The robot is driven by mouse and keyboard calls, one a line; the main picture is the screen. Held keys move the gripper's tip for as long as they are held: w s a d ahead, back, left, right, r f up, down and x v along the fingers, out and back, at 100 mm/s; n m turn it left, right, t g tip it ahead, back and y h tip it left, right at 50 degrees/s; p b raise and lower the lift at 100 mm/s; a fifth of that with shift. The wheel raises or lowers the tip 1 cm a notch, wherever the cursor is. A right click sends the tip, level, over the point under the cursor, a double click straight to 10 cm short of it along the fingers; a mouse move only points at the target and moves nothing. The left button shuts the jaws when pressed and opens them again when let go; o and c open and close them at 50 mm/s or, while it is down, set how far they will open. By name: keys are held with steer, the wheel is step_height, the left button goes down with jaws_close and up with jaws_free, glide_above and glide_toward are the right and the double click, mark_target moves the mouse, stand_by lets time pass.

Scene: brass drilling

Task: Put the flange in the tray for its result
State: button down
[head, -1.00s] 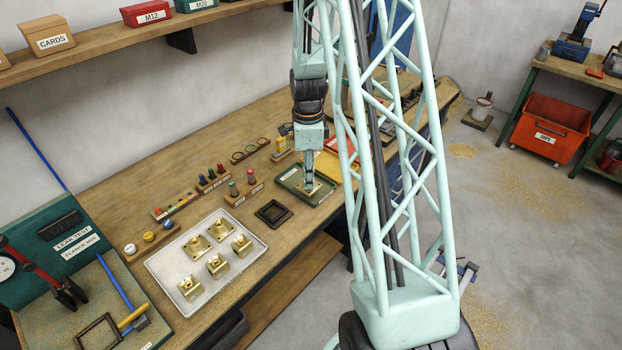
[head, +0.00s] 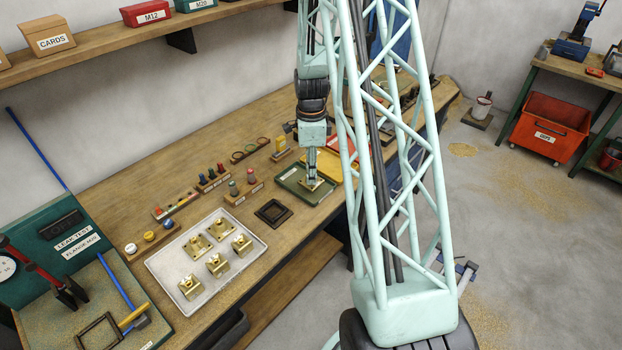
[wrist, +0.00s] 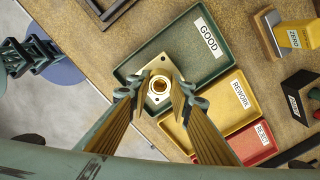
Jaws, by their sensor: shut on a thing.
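The brass flange (wrist: 159,86), a squarish plate with a round bored hub, sits between my fingertips in the wrist view. My gripper (wrist: 158,92) is shut on it, one finger on each side. The flange lies over the lower left part of the green tray (wrist: 142,63), whose label reads GOOD. I cannot tell whether it touches the tray floor. In the head view my gripper (head: 312,181) points down into the green tray (head: 290,178). The yellow REWORK tray (wrist: 210,117) and red REJECT tray (wrist: 250,150) stand beside it.
A white tray (head: 165,262) with several brass parts stands left on the bench. A dark square frame (head: 272,213) lies between it and the green tray. Small racks (head: 243,193) stand behind. The green leak test unit (head: 50,245) is at far left.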

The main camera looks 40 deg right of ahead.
steer(key=shift+f, duration=1.2)
steer(key=shift+f, duration=0.15)
steer(key=c, duration=2.4)
jaws_free()
steer(key=shift+o, duration=0.2)
steer(key=shift+r, duration=0.2)
step_height(320, 180, up, 12)
